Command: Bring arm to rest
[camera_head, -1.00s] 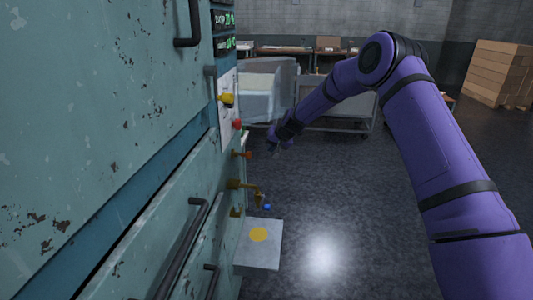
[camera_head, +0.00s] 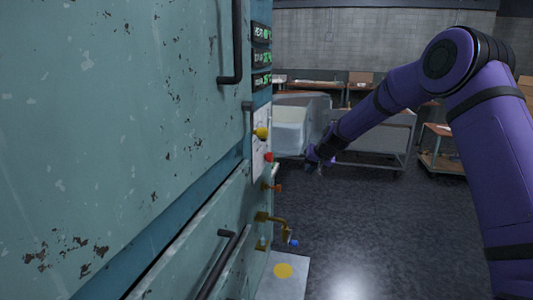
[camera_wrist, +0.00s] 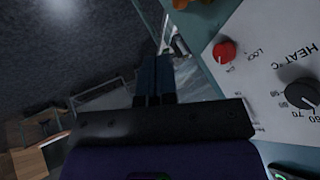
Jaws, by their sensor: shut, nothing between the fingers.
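My purple arm reaches in from the right in the head view, and my gripper (camera_head: 318,160) is at its far end, low and in front of a cart. In the wrist view my gripper (camera_wrist: 153,80) shows two dark fingers close together, shut with nothing between them. The gripper is beside the front of the teal cabinet (camera_head: 120,130). The red knob (camera_wrist: 225,51) and a white panel marked HEAT (camera_wrist: 265,60) are to the right of the fingers, apart from them.
Carts (camera_head: 375,145) and benches stand behind. Dark floor (camera_head: 400,225) is clear at the right.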

